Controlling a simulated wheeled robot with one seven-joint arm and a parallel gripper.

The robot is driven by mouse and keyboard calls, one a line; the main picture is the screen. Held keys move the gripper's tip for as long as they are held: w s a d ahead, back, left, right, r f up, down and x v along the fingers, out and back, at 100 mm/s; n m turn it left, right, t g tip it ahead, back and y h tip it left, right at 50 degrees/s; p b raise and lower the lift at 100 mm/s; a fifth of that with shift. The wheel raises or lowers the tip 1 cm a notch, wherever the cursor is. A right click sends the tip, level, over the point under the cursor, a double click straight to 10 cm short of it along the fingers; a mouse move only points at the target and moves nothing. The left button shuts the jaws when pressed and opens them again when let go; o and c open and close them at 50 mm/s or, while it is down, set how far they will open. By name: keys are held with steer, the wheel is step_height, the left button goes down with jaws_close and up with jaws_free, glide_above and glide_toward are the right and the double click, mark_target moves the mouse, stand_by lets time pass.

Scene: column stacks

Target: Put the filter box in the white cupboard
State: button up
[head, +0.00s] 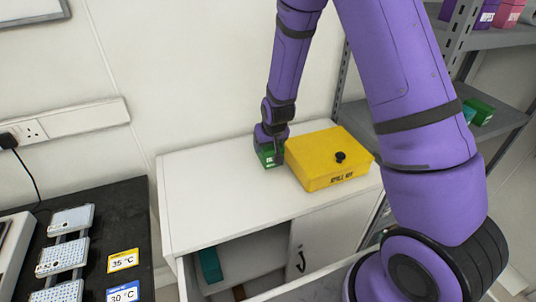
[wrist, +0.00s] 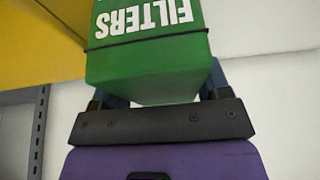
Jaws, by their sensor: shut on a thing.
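The filter box (head: 268,156) is green and sits in my gripper (head: 272,146), beside the yellow box at the back of the white cupboard's top. In the wrist view the filter box (wrist: 150,62) shows white "FILTERS" lettering and a dark band, and my gripper (wrist: 158,95) is shut on it with a finger at each side. I cannot tell whether the box touches the top. The white cupboard (head: 205,205) is open at the left of its front, showing a compartment with a teal item (head: 211,265). A panel with a dark handle (head: 300,262) covers the right part.
The yellow box (head: 325,155) with a black knob stands on the cupboard top, right of the filter box. A grey shelf rack (head: 500,118) with colored boxes is at the right. A dark bench (head: 125,205) with metal blocks and temperature cards is at the left.

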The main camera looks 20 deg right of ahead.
steer(key=shift+f, duration=2.15)
steer(key=o, duration=1)
steer(key=shift+f, duration=0.1)
steer(key=shift+c, duration=0.2)
steer(key=v, duration=1.2)
